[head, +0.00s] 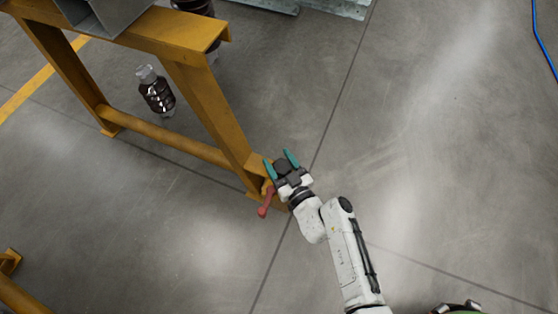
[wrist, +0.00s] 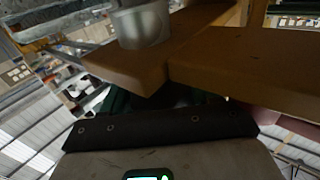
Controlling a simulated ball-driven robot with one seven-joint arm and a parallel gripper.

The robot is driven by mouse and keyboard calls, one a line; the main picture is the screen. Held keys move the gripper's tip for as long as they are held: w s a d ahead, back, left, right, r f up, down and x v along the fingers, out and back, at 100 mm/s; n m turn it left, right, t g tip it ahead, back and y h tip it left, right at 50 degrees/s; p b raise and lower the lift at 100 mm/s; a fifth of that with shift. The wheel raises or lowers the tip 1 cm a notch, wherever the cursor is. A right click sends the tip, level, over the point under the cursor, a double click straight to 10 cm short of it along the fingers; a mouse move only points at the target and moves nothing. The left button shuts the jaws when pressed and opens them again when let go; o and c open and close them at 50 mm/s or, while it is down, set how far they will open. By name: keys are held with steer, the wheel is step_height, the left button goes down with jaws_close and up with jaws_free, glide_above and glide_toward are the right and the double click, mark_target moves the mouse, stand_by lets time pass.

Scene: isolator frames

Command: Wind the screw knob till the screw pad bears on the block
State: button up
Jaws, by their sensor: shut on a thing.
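My gripper (head: 281,163) is at the foot of the yellow frame's near leg, its two teal fingers standing either side of a dark, rounded thing that looks to be the screw knob (head: 282,166). It is shut on this thing, which the fingers partly cover. In the wrist view a teal finger (wrist: 117,101) shows beneath a yellow-brown metal edge, and the grip itself is hidden. A grey cylinder (wrist: 145,25) stands against that metal; I cannot tell whether it is the screw pad. I cannot make out the block or any gap at the pad.
A red handle-like part (head: 265,203) sticks out close left of my gripper. The yellow frame (head: 205,100) rises behind and left, with a grey box section (head: 105,14) on top. A dark bottle-like cylinder (head: 157,93) shows inside the frame. The concrete floor to the right is clear.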

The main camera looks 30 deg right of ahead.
steer(key=o, duration=1)
steer(key=shift+c, duration=0.2)
steer(key=shift+s, duration=0.1)
steer(key=s+p, duration=0.2)
steer(key=s, duration=0.8)
steer(key=shift+s+a, duration=0.15)
steer(key=shift+s, duration=0.15)
